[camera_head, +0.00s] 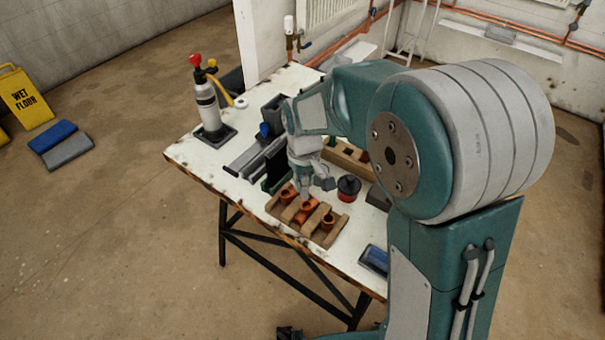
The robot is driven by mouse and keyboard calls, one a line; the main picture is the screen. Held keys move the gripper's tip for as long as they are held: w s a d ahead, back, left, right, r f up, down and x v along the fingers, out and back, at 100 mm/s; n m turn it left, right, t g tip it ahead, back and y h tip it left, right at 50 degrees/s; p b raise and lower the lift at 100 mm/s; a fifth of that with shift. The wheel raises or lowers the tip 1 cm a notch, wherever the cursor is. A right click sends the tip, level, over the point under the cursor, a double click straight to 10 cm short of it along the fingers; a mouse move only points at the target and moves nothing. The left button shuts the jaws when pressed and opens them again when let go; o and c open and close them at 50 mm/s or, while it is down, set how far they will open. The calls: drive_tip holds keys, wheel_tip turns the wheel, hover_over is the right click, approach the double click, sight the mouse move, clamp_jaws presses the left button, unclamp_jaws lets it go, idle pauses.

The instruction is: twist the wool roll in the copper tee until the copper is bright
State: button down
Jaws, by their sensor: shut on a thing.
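A wooden rack (341,233) near the front edge of the white table (200,160) holds copper fittings in a row. The middle fitting is the copper tee (301,217), its opening facing up. My gripper (305,196) points down right over this tee, shut on the wool roll. The roll is too small and covered to make out clearly, and I cannot tell how deep it sits in the tee. Another copper fitting (287,196) sits to the left and one more (328,222) to the right. The brightness inside the tee is hidden.
A black and red pot (348,189) stands close right of my gripper. A gas bottle with a torch head (208,104) stands at the table's left. A second wooden rack (345,160) is behind. A blue item (375,259) lies at the front right edge.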

sight(307, 194)
drive_tip(key=shift+d+f, duration=0.4)
drive_tip(key=shift+f, duration=0.4)
drive_tip(key=shift+d+r, duration=0.1)
drive_tip(key=shift+r, duration=0.05)
drive_tip(key=shift+s+a+f, duration=0.1)
drive_tip(key=shift+a+f, duration=0.35)
drive_tip(key=shift+a, duration=0.1)
drive_tip(key=shift+d, duration=0.25)
drive_tip(key=shift+f, duration=0.5)
drive_tip(key=shift+d, duration=0.1)
drive_tip(key=shift+f, duration=0.75)
